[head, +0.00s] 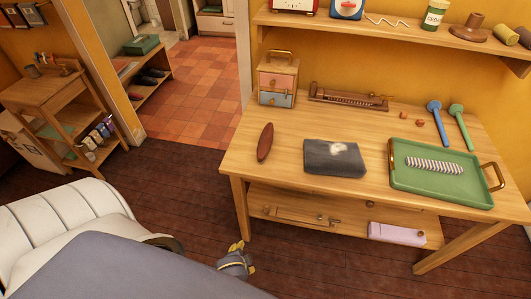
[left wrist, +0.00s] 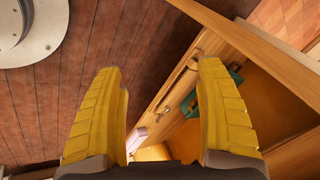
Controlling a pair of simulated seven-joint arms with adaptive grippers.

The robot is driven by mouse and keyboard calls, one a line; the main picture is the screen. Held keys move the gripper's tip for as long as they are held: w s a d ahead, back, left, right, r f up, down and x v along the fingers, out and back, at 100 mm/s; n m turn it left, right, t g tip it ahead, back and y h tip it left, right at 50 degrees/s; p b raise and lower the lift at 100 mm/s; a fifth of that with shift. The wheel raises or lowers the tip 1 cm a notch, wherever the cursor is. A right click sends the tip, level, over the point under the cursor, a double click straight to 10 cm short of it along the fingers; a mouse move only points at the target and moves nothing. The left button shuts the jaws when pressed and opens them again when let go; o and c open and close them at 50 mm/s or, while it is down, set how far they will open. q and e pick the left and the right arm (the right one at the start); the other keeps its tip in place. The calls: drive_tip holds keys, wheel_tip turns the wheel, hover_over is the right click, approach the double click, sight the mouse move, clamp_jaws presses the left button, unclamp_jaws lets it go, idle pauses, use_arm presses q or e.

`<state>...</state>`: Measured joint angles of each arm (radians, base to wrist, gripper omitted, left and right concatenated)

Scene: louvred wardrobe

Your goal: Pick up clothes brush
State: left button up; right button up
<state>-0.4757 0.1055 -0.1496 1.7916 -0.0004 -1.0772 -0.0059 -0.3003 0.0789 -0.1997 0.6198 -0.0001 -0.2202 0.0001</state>
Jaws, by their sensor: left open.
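The clothes brush (head: 265,142) appears to be the dark reddish-brown oval lying on the left part of the wooden table in the head view. It lies near the table's left edge, left of a folded dark grey cloth (head: 335,158). My left gripper (head: 244,257) is low in front of the table's left front leg, apart from the brush. In the left wrist view its two yellow fingers (left wrist: 160,80) are spread with nothing between them. The brush is not visible in the wrist view. My right gripper is not in view.
The table (head: 290,130) also carries a small drawer box (head: 277,83), a green tray (head: 440,176) with a striped roll, and blue and green mallet-like tools. Its lower shelf (head: 340,212) sits above the floor. A white rounded seat (head: 65,215) stands at left.

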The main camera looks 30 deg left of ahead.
sight(265, 143)
use_arm(q)
drive_tip(key=w+a+r+m+t+y, duration=0.15)
drive_tip(key=w+r+m, duration=0.25)
drive_tip(key=r, duration=0.6)
drive_tip(key=w+a+r+m+t, duration=0.2)
drive_tip(key=w+r+m, duration=0.15)
drive_tip(key=r, duration=0.55)
drive_tip(key=w+a+r+m+t+y, duration=0.15)
drive_tip(key=w+r+m, duration=0.3)
drive_tip(key=r, duration=0.55)
drive_tip(key=w+r+m+t, duration=0.3)
drive_tip(key=w+r+m, duration=0.35)
drive_tip(key=m, duration=0.65)
drive_tip(key=x, duration=1.2)
drive_tip(key=f+x, duration=0.1)
drive_tip(key=x, duration=0.6)
drive_tip(key=shift+s+f, duration=0.1)
drive_tip(key=shift+s, duration=0.2)
drive_tip(key=shift+g, duration=0.3)
drive_tip(key=shift+c, duration=0.2)
drive_tip(key=c, duration=1.4)
